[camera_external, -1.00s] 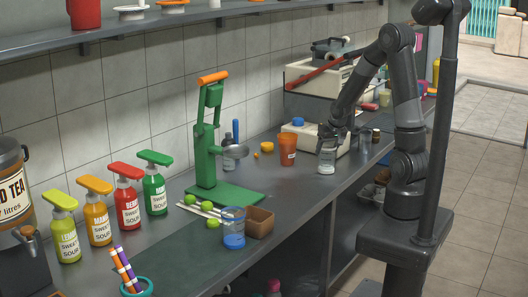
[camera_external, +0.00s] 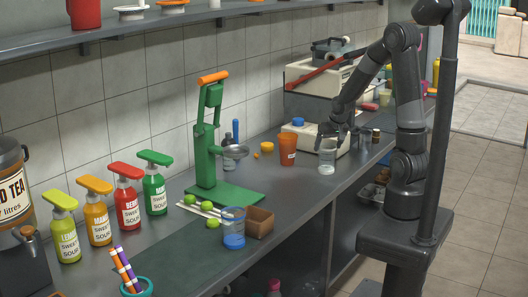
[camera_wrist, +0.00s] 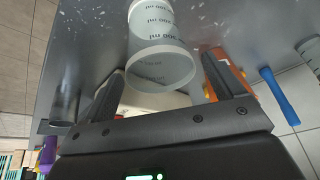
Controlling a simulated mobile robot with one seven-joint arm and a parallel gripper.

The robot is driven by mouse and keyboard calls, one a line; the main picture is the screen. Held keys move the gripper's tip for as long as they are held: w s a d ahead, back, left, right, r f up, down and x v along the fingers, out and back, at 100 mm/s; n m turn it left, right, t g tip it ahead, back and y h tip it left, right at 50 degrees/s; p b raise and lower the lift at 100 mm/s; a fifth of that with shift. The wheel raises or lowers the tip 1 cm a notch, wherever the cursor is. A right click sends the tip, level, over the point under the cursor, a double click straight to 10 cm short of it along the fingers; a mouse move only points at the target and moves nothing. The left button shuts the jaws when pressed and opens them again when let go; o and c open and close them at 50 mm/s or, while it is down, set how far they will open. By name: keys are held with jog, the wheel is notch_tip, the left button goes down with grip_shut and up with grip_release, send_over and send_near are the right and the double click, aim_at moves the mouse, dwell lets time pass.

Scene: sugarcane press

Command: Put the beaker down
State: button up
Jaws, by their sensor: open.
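The clear beaker (camera_external: 327,157) stands upright on the grey counter near its front edge, to the right of the orange cup. In the wrist view the beaker (camera_wrist: 158,62), with its printed ml marks, shows between and beyond my two fingers. The fingers are spread, with a gap visible on each side of the beaker's rim. The exact finger contact is too small to tell in the external view.
The orange cup (camera_external: 288,150) stands left of the beaker. A white device (camera_external: 312,135) is behind it, and small dark jars (camera_external: 376,135) are to the right. The green press (camera_external: 215,160) and a blue-filled container (camera_external: 233,228) stand further left. The counter (camera_external: 300,185) just left of the beaker is clear.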

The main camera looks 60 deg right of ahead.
jog(key=v, duration=1)
jog(key=s+a+r+n+y, duration=0.1)
jog(key=s+a+r+n, duration=0.2)
jog(key=s+a+r, duration=0.2)
jog(key=s+a+r+n+t+y, duration=0.1)
jog(key=s+a+r+n, duration=0.2)
jog(key=a, duration=0.7)
jog(key=s+r, duration=0.2)
jog(key=s, duration=0.2)
jog(key=shift+s+a, duration=0.25)
jog(key=shift+s, duration=0.15)
